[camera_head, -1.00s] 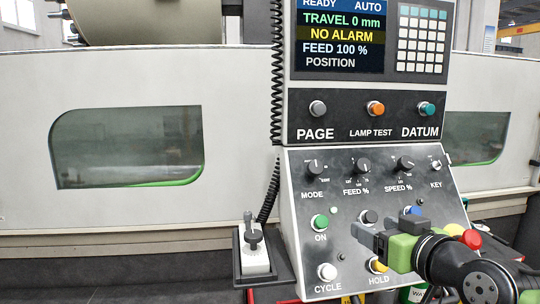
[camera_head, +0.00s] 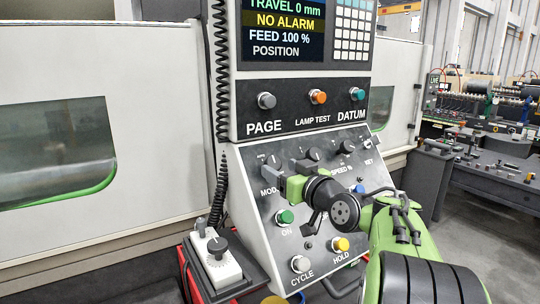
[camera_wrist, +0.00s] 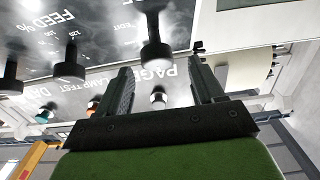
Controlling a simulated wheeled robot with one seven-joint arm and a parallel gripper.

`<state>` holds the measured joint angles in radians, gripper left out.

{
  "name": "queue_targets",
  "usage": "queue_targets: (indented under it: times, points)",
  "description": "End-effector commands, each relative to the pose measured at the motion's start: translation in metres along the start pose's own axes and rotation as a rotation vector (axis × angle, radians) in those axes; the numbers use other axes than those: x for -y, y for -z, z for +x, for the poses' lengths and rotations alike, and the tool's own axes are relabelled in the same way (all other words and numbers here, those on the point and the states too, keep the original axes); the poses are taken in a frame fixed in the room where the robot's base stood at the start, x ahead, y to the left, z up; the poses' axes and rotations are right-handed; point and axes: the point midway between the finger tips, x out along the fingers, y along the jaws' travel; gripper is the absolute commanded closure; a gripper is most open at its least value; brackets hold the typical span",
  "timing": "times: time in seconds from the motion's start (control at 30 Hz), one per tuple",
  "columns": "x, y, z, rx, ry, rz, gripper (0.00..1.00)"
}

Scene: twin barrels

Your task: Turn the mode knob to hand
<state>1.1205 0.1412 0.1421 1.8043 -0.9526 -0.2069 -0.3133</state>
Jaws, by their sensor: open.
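The mode knob (camera_head: 272,161) is a black knob at the upper left of the sloped control panel (camera_head: 250,215). Its label is partly covered by my gripper, and I cannot read which way it points. My gripper (camera_head: 289,175) is open and empty, just right of and below the knob in the head view. In the wrist view, which is upside down, the mode knob (camera_wrist: 156,48) stands ahead of the gap between the open fingers (camera_wrist: 163,75). The fingers look apart from it. The word EDIT shows beside it.
The feed knob (camera_head: 312,153) and speed knob (camera_head: 346,147) sit to the right. The green ON button (camera_head: 285,216) lies below. A pendant (camera_head: 216,248) on a coiled cord stands left of the panel. The screen (camera_head: 281,30) reads NO ALARM and FEED 100 %.

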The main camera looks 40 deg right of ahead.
Motion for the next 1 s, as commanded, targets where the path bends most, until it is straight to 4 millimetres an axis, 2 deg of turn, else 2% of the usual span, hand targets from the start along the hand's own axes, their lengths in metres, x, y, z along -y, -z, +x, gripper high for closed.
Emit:
queue_targets:
  times: [0.1, 0.2, 0.33, 0.57, 0.9, 1.0]
  points:
    - [0.001, 0.005, 0.028, 0.000, 0.004, 0.002, 0.33]
    - [0.001, 0.004, 0.044, 0.000, 0.003, 0.000, 0.33]
    - [0.000, 0.003, 0.054, 0.000, 0.000, -0.001, 0.33]
    - [0.000, 0.001, 0.055, 0.000, -0.002, -0.001, 0.33]
    - [-0.001, 0.001, 0.055, 0.000, -0.002, -0.001, 0.83]
    - [0.000, 0.001, 0.054, 0.000, -0.003, 0.001, 0.83]
